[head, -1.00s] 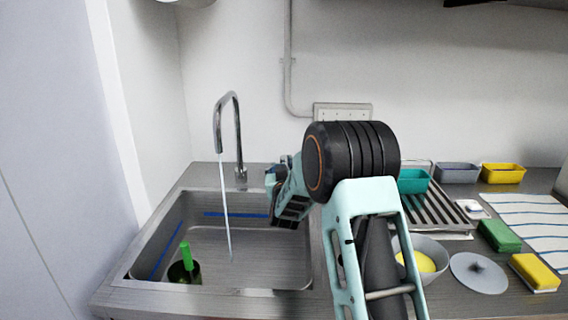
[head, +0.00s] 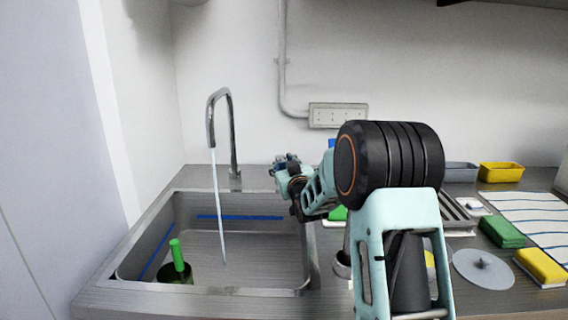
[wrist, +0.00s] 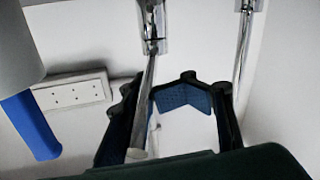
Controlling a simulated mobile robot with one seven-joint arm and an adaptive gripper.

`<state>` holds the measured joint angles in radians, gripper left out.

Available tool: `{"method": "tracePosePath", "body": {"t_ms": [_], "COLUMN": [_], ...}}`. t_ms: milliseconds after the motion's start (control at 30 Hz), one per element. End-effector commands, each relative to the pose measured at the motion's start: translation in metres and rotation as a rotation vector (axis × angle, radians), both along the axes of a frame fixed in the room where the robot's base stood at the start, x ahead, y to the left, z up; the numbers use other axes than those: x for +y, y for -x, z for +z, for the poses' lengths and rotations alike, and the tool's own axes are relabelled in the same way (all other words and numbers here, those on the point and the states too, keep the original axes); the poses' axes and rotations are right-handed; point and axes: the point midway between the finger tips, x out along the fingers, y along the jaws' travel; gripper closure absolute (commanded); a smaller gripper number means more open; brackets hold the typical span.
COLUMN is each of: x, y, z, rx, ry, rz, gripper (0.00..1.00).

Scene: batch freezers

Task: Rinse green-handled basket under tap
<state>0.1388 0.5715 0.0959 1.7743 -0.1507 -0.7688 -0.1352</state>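The green-handled basket (head: 178,270) sits low in the front left of the steel sink (head: 262,246). Its green handle points up, and its dark body is partly hidden by the sink's front rim. The tap (head: 233,130) stands behind the sink and runs a thin stream of water (head: 219,210) to the right of the basket. My gripper (head: 284,160) is raised above the sink's back right corner, away from the basket and right of the tap. In the wrist view its dark fingers with blue pads (wrist: 187,98) show nothing clearly held; their closure is unclear.
A wall socket (head: 338,115) is behind my arm. Right of the sink are a grey lid (head: 483,269), a green sponge (head: 502,232), a yellow sponge (head: 541,266), a striped cloth (head: 525,215), and grey and yellow bins (head: 501,172). My arm hides part of the counter.

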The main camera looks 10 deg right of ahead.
Motion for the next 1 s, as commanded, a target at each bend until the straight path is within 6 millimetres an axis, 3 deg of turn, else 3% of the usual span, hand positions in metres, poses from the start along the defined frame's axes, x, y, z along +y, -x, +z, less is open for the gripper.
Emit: {"method": "tracePosePath", "body": {"t_ms": [33, 633, 1000], "x": [0.0, 0.0, -0.003], "y": [-0.001, 0.006, 0.065], "z": [0.01, 0.002, 0.004], "rx": [-0.019, -0.003, -0.007], "ry": [0.001, 0.0, 0.001], "rz": [0.0, 0.0, -0.001], "gripper": [0.72, 0.72, 0.72]}}
